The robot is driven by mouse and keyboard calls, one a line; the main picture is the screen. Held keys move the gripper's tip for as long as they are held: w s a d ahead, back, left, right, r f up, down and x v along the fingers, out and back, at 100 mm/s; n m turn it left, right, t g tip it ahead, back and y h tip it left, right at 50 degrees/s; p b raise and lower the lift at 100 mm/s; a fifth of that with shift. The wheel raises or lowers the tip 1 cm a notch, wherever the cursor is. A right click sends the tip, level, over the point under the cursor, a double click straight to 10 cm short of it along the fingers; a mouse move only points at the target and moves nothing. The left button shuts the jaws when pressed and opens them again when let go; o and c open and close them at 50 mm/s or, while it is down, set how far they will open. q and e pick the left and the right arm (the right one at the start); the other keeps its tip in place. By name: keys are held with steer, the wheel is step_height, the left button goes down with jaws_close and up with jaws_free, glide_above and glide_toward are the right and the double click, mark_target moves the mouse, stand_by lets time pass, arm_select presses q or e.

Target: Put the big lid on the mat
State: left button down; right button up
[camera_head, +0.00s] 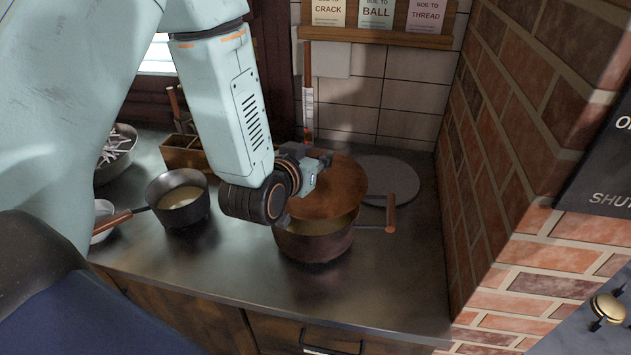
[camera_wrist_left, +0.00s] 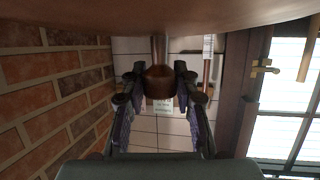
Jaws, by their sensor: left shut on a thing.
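The big lid (camera_head: 338,188) is a round copper-brown disc, held tilted above the big brown pot (camera_head: 315,245), whose contents show below its edge. My left gripper (camera_head: 318,163) is shut on the lid's knob. In the left wrist view the knob (camera_wrist_left: 160,78) sits between the two fingers of the left gripper (camera_wrist_left: 158,85), and the lid's underside or face (camera_wrist_left: 160,15) fills the top edge. The mat (camera_head: 390,168) is a flat grey round disc on the counter behind and right of the pot, partly hidden by the lid. My right gripper is not in view.
A small saucepan (camera_head: 180,210) stands left of the pot. A bowl of white strips (camera_head: 115,150) and a wooden caddy (camera_head: 185,155) are at the back left. A brick wall (camera_head: 500,180) bounds the right. The pot's handle (camera_head: 391,215) sticks out right.

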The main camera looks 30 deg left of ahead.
arm_select(q)
steer(key=shift+a+f, duration=0.3)
steer(key=shift+f, duration=0.45)
step_height(320, 180, down, 2)
steer(key=shift+a+f, duration=0.15)
steer(key=shift+f, duration=0.05)
steer(key=shift+w+d+f, duration=0.15)
steer(key=shift+d+f, duration=0.2)
steer(key=shift+f, duration=0.3)
steer(key=shift+s+a, duration=0.2)
steer(key=shift+a+f, duration=0.1)
steer(key=shift+f, duration=0.2)
steer(key=c, duration=1.1)
jaws_free()
steer(key=shift+w+d, duration=0.15)
steer(key=shift+d, duration=0.1)
steer(key=shift+o, duration=0.4)
steer(key=shift+a, duration=0.15)
